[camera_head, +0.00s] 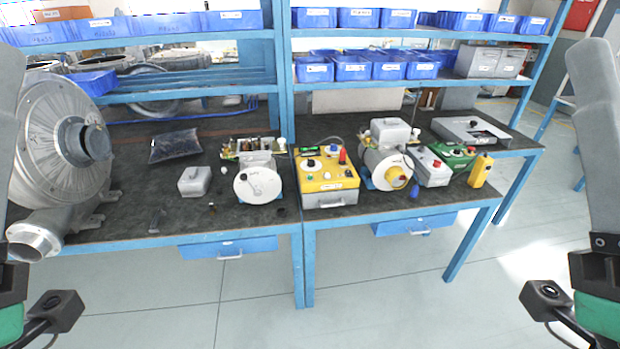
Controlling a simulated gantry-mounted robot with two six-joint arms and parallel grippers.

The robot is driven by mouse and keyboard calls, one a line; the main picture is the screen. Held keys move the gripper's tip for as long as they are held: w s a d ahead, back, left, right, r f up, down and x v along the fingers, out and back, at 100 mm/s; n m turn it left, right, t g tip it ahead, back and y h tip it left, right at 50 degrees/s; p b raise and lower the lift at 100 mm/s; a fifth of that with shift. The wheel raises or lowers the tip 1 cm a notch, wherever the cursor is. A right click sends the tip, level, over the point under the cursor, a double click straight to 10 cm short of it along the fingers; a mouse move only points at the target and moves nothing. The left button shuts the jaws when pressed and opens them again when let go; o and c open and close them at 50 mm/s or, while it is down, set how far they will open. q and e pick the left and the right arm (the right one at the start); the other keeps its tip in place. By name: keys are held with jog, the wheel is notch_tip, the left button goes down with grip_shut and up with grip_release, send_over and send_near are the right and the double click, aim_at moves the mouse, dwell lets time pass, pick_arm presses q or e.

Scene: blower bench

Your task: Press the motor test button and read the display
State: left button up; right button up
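A yellow control box (328,187) stands on the bench at the middle. On its sloped top are a small dark display (308,150) with a faint greenish readout, a black knob (311,163), a red upright part (342,157) and small buttons too small to tell apart. The readout is too small to read, and I cannot tell which one is the motor test button. My left and right arms show at the picture's side edges, low and well in front of the bench, apart from the box. Their gripper fingers are outside the picture.
A motor with a white round face (257,184) stands left of the box; another motor with a yellow hub (388,165) stands right. Further right are a grey box (430,168), a green box (458,157) and a yellow handheld unit (480,171). A large blower (62,140) fills the left end.

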grip_shut()
dwell(1.5)
